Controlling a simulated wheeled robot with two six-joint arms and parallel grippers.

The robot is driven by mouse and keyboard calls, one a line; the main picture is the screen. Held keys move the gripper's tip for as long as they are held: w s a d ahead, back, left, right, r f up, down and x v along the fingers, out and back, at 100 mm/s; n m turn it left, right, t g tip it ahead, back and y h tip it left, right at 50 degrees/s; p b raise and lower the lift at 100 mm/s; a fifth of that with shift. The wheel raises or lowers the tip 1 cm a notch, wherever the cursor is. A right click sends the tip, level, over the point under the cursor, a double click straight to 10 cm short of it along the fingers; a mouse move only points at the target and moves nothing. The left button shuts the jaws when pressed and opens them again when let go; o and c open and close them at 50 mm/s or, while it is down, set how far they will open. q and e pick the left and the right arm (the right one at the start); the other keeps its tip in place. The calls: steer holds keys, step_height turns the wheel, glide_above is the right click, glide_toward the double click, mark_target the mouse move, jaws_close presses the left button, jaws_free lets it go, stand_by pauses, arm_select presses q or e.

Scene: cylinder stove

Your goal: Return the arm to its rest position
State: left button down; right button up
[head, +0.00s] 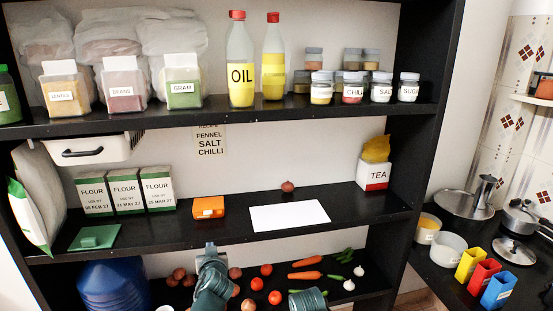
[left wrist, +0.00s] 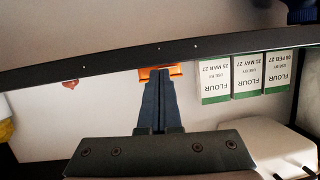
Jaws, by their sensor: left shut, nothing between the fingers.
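My left gripper (head: 211,248) is in front of the lower shelves in the head view, below the middle shelf's front edge. In the left wrist view, where the scene appears upside down, its two dark fingers (left wrist: 161,88) are together with nothing between them. The orange box (head: 208,207) sits on the middle shelf above and behind the gripper in the head view. In the left wrist view the orange box (left wrist: 160,73) is partly hidden behind the fingertips and shelf edge; contact is not clear.
The middle shelf (head: 340,232) holds flour boxes (head: 125,191), a white sheet (head: 290,215), an onion (head: 287,187) and a tea box (head: 374,173). Vegetables (head: 305,275) lie on the bottom shelf beside a blue container (head: 112,285). Pots and colored boxes (head: 485,278) stand at right.

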arm_select(q)
steer(key=s+d+f+m+g+h, duration=0.1)
steer(key=s+d+f+m+g, duration=0.1)
steer(key=s+d+f+g, duration=0.2)
steer(key=s+d+f+m+g+h+p, duration=0.1)
steer(key=s+d+f+g, duration=0.3)
steer(key=s+d, duration=0.4)
steer(key=s+d+f+m+g+h+p, duration=0.1)
steer(key=s+d+f+m+g, duration=0.3)
steer(key=s, duration=0.7)
steer(key=shift+s+d+f+g+h, duration=0.3)
steer(key=shift+s+d+g+h, duration=0.1)
steer(key=shift+d+g, duration=0.55)
